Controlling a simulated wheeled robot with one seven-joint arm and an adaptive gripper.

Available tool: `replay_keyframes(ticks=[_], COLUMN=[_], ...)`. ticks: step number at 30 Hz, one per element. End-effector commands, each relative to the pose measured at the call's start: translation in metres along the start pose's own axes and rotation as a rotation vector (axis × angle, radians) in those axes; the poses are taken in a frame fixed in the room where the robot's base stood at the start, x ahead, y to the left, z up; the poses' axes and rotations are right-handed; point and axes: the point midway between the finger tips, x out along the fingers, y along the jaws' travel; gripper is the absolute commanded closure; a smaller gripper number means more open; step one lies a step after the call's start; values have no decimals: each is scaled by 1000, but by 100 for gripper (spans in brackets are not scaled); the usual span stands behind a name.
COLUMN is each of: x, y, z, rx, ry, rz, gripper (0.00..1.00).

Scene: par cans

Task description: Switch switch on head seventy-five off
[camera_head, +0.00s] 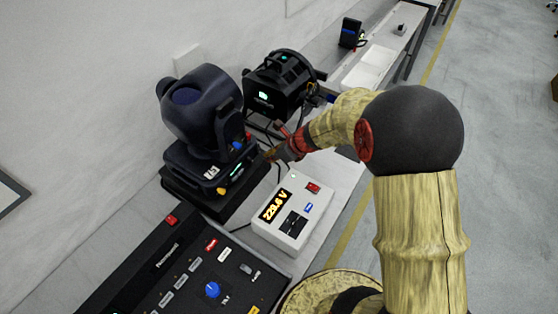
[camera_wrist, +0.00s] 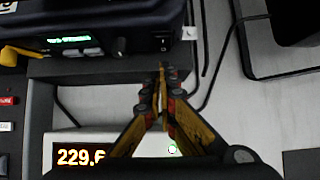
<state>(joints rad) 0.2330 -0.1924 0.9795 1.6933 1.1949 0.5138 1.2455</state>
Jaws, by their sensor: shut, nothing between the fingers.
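A dark blue moving head light (camera_head: 205,110) stands on a black case at centre left. My gripper (camera_head: 272,156) is beside the base's right side. In the wrist view my gripper (camera_wrist: 162,70) is shut and empty, its tips just below that dark part; contact cannot be told.
A white meter box (camera_head: 292,212) reading about 229.6 V sits in front of the light. A black control desk (camera_head: 185,270) is at the front left. A second black light (camera_head: 280,85) stands behind. Cables lie on the bench around my gripper.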

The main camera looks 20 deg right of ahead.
Motion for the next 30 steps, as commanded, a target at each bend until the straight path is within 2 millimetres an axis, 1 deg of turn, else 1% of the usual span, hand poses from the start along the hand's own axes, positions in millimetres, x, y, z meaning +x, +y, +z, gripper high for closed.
replay_keyframes(ticks=[3, 7, 16, 20, 27, 30], x=[7, 9, 9, 12, 20, 19], y=[0, 0, 0, 0, 0, 0], z=[6, 9, 8, 7, 6, 8], rx=[1, 1, 2, 3, 3, 4], ry=[1, 1, 0, -12, -74, -94], rz=[1, 0, 0, 0, 0, 1], gripper=[100, 100, 100, 100, 100, 100])
